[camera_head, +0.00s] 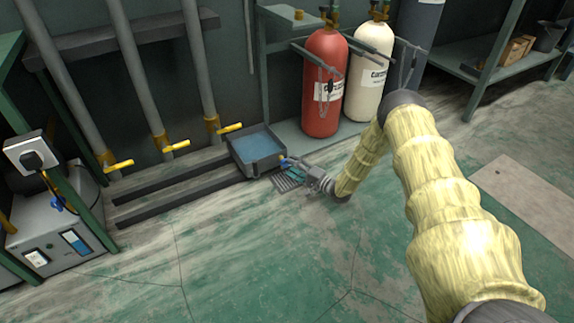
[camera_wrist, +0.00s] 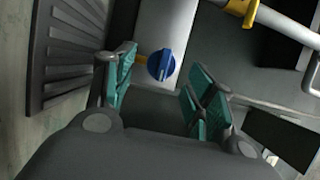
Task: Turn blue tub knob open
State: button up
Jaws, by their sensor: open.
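The blue knob (camera_wrist: 161,65) is a round dial with a raised grip and a small yellow stem at its left, on the grey side of the tub (camera_wrist: 170,22). In the head view the tub (camera_head: 257,150) is a grey open box with a blue inside, and the knob (camera_head: 285,161) shows small at its right side. My gripper (camera_wrist: 158,90) is open, with teal finger pads on either side of the knob in the wrist view. The knob looks to be just beyond the fingertips; contact cannot be told. In the head view my gripper (camera_head: 300,173) is close to the tub's right side.
A dark grate (camera_wrist: 70,50) lies beside the tub. A red cylinder (camera_head: 323,85) and a cream cylinder (camera_head: 370,72) stand behind. Pipes with yellow handles (camera_head: 176,146) stand left. A grey machine (camera_head: 50,225) is at far left. The front floor is clear.

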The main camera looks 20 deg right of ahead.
jog(key=v, duration=0.8)
dwell(0.4)
